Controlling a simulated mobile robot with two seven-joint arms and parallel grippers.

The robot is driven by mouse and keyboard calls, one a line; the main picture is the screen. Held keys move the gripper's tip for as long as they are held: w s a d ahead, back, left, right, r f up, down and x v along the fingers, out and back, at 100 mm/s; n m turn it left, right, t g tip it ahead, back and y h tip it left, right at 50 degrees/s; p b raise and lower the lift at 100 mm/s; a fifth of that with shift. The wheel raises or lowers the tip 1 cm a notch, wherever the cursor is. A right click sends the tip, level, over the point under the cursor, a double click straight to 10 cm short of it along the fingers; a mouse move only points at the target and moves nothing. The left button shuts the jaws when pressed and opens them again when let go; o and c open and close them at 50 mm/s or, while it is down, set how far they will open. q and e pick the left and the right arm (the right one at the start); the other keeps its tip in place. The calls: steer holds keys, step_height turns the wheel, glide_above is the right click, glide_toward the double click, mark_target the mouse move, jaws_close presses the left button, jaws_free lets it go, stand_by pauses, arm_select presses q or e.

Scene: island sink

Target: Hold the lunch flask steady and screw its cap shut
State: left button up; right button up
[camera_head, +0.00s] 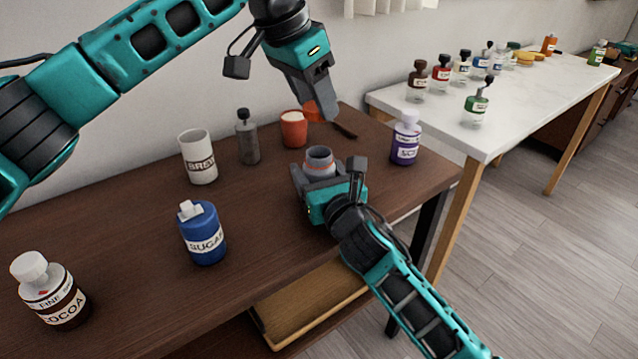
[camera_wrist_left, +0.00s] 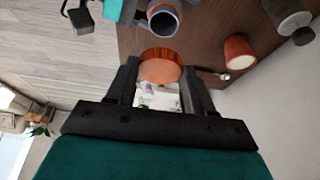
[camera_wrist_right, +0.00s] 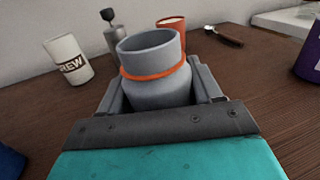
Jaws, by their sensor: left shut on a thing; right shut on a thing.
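The lunch flask (camera_head: 319,163) is a grey open-mouthed jar with an orange ring, upright on the brown table. My right gripper (camera_head: 325,182) is shut around its body; the right wrist view shows the flask (camera_wrist_right: 152,75) between the fingers. The flask's mouth is uncovered. My left gripper (camera_head: 322,108) is above and behind the flask. It is shut on the orange round cap (camera_wrist_left: 161,68), which it holds apart from the flask. In the head view the cap (camera_head: 310,110) is partly hidden by a finger. The flask (camera_wrist_left: 165,18) also shows in the left wrist view.
Near the flask stand an orange cup (camera_head: 294,130), a grey bottle (camera_head: 248,140), a white mug (camera_head: 197,158) and a purple-labelled bottle (camera_head: 405,140). A dark spoon (camera_wrist_right: 224,37) lies behind. A blue sugar jar (camera_head: 203,238) and cocoa jar (camera_head: 50,292) are at left.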

steer(key=shift+c, duration=1)
arm_select(q)
glide_above(318, 164)
steer(key=w, duration=0.2)
steer(key=shift+s+a+f, duration=0.1)
steer(key=shift+a+f, duration=0.05)
steer(key=shift+f, duration=1.1)
steer(key=shift+s+a+f, duration=0.1)
steer(key=shift+a+f, duration=0.05)
steer(key=shift+f, duration=1.1)
steer(key=shift+f, duration=0.1)
steer(key=shift+f, duration=0.8)
steer(key=shift+f, duration=0.55)
arm_select(e)
jaws_close()
arm_select(q)
steer(key=shift+w+a+m+g, duration=0.15)
steer(key=shift+m+g, duration=0.6)
steer(key=shift+m, duration=1.4)
steer(key=shift+w+d+m+g, duration=0.2)
steer(key=shift+m+g, duration=0.6)
steer(key=shift+m, duration=1.4)
steer(key=shift+w+a+m+g, duration=0.2)
steer(key=shift+m+g, duration=0.55)
steer(key=shift+m, duration=1.4)
